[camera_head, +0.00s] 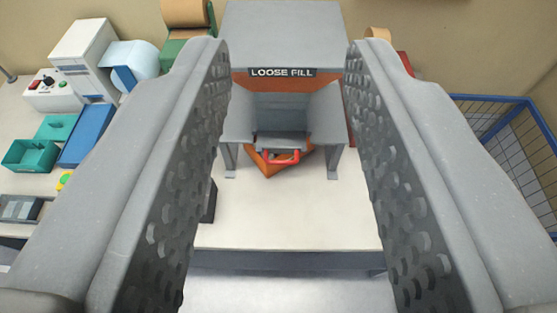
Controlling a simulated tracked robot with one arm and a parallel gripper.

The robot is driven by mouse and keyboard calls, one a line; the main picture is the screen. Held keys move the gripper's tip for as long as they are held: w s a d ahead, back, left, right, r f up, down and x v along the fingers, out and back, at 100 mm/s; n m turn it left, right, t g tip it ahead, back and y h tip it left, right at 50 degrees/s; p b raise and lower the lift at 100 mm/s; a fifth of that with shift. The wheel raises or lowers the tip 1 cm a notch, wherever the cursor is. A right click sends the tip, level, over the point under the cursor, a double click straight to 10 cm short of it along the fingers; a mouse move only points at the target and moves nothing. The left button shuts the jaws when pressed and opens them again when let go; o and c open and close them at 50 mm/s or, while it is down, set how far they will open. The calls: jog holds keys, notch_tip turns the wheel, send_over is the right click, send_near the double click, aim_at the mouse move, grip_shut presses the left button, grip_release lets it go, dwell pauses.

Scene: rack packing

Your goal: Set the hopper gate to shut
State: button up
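The grey hopper (282,35) stands at the back of the white bench and carries a "LOOSE FILL" label (282,72). Its gate appears to be the grey plate (281,139) with a red handle (282,157) at the bottom of the chute. I cannot tell from this view whether the gate is open or shut. An orange piece (264,167) shows beneath the handle. My gripper (287,50) is open and empty. Its two fingers frame the hopper left and right, and the handle lies between them in the picture, apart from both.
A blue wire cage (490,100) stands at the right. Teal bins (28,155), a blue tray (87,135), a control box (50,92) and a pale roll (135,62) are at the left. The bench top (290,215) before the hopper is clear. A dark block (210,202) partly shows beside the left finger.

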jog(key=w+f+n+g+h, duration=0.35)
jog(key=f+n, duration=0.45)
jog(key=f, duration=0.6)
jog(key=w+f+n+g+h, duration=0.35)
jog(key=f+n, duration=0.45)
jog(key=f, duration=0.5)
jog(key=w+f+n+g+h, duration=0.2)
jog(key=w+f+n+h, duration=0.25)
jog(key=f+n, duration=0.65)
jog(key=w+a+f+n+t+h, duration=0.35)
jog(key=a+f+n+t, duration=0.35)
jog(key=a+f+n, duration=0.65)
jog(key=w+d+r+n+y, duration=0.1)
jog(key=w+d+r+n, duration=0.2)
jog(key=w+d, duration=0.6)
jog(key=d+r, duration=0.1)
jog(key=d, duration=0.2)
jog(key=shift+w+d+r+p, duration=0.2)
jog(key=shift+w+d+p, duration=0.1)
jog(key=shift+w, duration=0.05)
